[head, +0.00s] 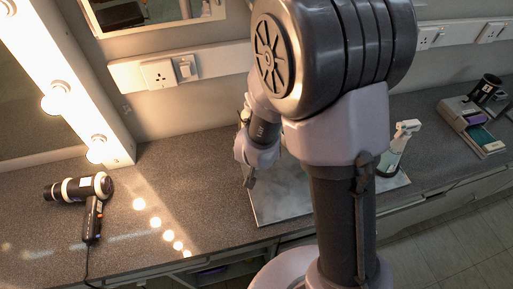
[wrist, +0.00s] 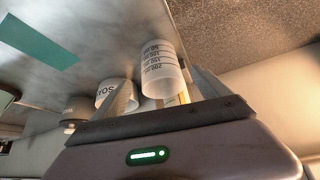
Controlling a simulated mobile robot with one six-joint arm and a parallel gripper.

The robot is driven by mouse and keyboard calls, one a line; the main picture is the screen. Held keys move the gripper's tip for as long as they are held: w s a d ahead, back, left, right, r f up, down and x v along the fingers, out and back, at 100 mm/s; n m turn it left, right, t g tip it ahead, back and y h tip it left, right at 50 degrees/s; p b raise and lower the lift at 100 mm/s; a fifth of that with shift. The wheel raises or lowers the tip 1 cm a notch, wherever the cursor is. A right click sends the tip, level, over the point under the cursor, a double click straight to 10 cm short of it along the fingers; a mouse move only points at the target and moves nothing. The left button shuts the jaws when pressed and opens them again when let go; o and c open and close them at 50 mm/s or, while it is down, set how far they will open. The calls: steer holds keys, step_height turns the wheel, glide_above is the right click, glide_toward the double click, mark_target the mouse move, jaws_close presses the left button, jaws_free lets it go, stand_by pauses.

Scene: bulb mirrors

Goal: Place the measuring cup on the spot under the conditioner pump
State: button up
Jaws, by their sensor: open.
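The white measuring cup (wrist: 160,62), with dark graduation lines, shows in the wrist view near the middle. It appears between the two fingers of my open gripper (wrist: 163,78); I cannot tell whether either finger touches it. In the head view my gripper (head: 250,178) is low over the left part of a grey metal-like panel (head: 290,205), and the cup cannot be made out there. A teal rectangle (wrist: 38,45) lies on the panel in the wrist view. I cannot identify the conditioner pump; my arm hides much of the panel in the head view.
A white cup-shaped container (wrist: 112,92) with lettering stands close by the left finger. A spray bottle (head: 399,147) stands at the panel's right. A hair dryer (head: 88,195) lies on the counter at left. A grey tray (head: 470,125) with a dark mug is at far right.

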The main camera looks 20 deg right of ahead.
steer(key=s+a+r+y+p, duration=0.1)
steer(key=s+a+r, duration=0.1)
steer(key=r, duration=0.5)
steer(key=s+a+r+y, duration=0.2)
steer(key=r, duration=0.5)
steer(key=s+r+y, duration=0.1)
steer(key=s+r, duration=0.7)
steer(key=s, duration=0.1)
steer(key=s+d+f+m+b, duration=0.1)
steer(key=s+b, duration=0.2)
steer(key=s, duration=0.4)
steer(key=shift+s+m+g+b, duration=0.3)
steer(key=shift+s+b, duration=0.05)
steer(key=shift+d, duration=0.1)
